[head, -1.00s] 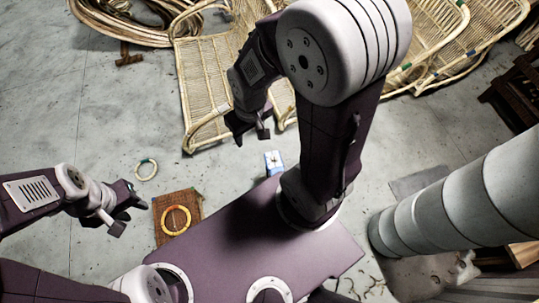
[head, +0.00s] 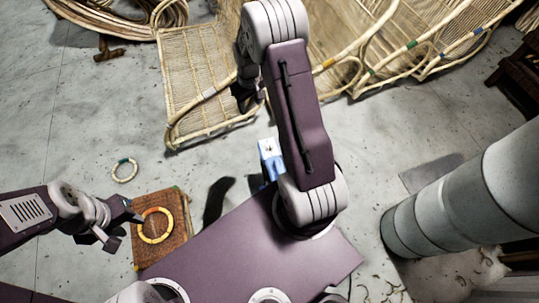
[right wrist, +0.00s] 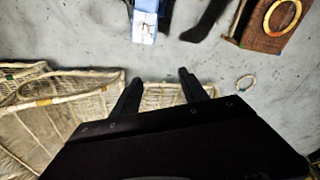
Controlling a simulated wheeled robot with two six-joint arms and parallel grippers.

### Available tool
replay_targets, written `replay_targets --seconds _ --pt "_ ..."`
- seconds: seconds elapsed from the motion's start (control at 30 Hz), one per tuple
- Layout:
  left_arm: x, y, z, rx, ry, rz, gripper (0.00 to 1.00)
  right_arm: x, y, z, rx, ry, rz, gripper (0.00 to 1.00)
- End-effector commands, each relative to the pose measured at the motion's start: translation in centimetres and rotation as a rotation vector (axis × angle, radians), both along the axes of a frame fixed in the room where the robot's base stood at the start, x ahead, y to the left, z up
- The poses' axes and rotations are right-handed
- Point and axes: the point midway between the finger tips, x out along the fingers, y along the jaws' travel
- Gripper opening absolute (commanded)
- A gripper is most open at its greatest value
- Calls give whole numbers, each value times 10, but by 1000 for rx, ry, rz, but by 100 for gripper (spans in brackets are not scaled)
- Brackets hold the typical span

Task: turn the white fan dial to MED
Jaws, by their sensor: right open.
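I cannot make out a white fan or its dial in either view. A small blue and white object (head: 267,148) stands on the floor beside my base; it also shows at the top of the right wrist view (right wrist: 146,14). Its details are too small to read. My right gripper (head: 246,97) is partly hidden by its arm in the head view, above the floor near a rattan panel. In the right wrist view its two fingers (right wrist: 160,92) are apart with nothing between them. My left gripper (head: 122,228) has its fingers apart and empty, beside a brown woven box.
The brown woven box (head: 177,251) carries a yellow-orange ring (head: 144,231). A pale ring (head: 113,174) lies on the floor. Rattan panels (head: 200,96) and a cane coil (head: 130,36) lie at the back. A thick grey column (head: 450,205) stands at right.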

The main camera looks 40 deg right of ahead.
Motion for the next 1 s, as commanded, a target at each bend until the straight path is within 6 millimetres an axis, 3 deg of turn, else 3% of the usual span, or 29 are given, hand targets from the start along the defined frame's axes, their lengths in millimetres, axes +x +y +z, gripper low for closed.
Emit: replay_targets --seconds 0.03,0.1,0.23,0.37,0.63,1.0 --pt "0 0 -45 0 0 0 36 -3 -13 -61 6 22 -27 52" --pt "0 0 -70 0 0 0 36 -9 -28 -106 15 49 -62 52" --pt "0 0 -104 0 0 0 36 -25 -46 -166 32 93 -115 52" --pt "0 0 -117 0 -1 0 36 -36 -54 -191 43 118 -145 52" --pt "0 0 -118 0 -1 0 36 -39 -56 -199 45 123 -152 52" --pt "0 0 -146 0 0 0 36 -39 -55 -271 45 123 -152 52"
